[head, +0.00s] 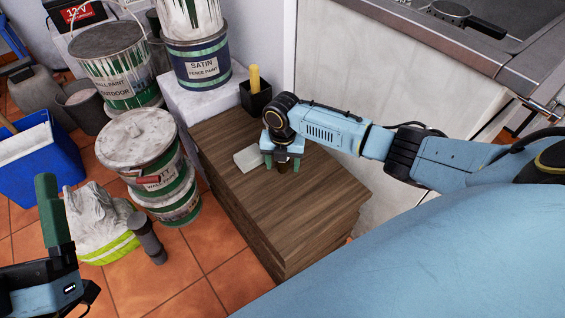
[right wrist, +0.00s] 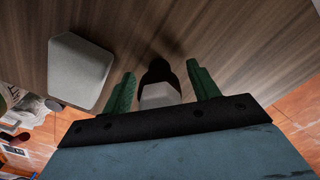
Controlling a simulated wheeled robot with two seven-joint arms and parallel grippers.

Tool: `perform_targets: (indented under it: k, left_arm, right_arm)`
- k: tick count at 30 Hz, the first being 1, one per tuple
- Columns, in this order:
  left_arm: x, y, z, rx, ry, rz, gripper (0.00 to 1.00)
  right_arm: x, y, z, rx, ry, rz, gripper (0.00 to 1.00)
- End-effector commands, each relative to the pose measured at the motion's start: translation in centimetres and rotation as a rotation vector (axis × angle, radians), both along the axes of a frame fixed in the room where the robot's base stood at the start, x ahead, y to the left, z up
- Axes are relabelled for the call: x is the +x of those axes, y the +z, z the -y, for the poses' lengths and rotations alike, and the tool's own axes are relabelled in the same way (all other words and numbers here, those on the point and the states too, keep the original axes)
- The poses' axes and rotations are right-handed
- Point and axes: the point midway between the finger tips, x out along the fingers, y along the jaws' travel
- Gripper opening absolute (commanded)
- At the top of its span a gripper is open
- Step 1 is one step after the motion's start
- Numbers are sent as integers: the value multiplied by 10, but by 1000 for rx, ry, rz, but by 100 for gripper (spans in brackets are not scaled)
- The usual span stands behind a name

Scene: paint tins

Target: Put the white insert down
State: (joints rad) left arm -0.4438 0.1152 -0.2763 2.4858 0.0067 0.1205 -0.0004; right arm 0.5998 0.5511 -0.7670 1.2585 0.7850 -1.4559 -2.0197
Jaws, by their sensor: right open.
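A pale, flat, off-white piece, which looks like the white insert (head: 248,157), lies on the wooden cabinet top (head: 235,205). In the right wrist view the pale piece (right wrist: 80,72) lies flat left of the fingers, apart from them. My right gripper (head: 283,163) is open, pointing down just above the wood, to the right of the pale piece. Between its green fingers in the right wrist view (right wrist: 160,92) shows a dark rounded object (right wrist: 160,72) with a pale block-like part; I cannot tell what it is. My left gripper (head: 52,215) is at the lower left, its opening unclear.
A black holder (head: 256,98) with a yellow stick stands at the cabinet's back edge. Paint tins (head: 135,140) are stacked on the left, with a satin paint tin (head: 198,65) behind. A blue bin (head: 38,165) stands far left. The cabinet's front top is clear.

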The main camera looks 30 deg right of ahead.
Motion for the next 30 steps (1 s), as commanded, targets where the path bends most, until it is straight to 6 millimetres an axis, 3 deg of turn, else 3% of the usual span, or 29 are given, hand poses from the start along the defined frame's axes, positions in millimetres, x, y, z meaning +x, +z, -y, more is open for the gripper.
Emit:
perform_targets:
  k: [7,18,20,30]
  left_arm:
    - [0,1,0,-2,0,6,85]
    - [0,0,0,-1,0,3,85]
    - [0,0,0,-1,0,3,85]
    - [2,0,0,4,0,-13,85]
  right_arm:
    - [0,0,0,0,0,0,60]
    - [0,0,0,0,0,0,12]
    - [0,0,0,0,0,0,8]
    - [0,4,0,0,-1,1,8]
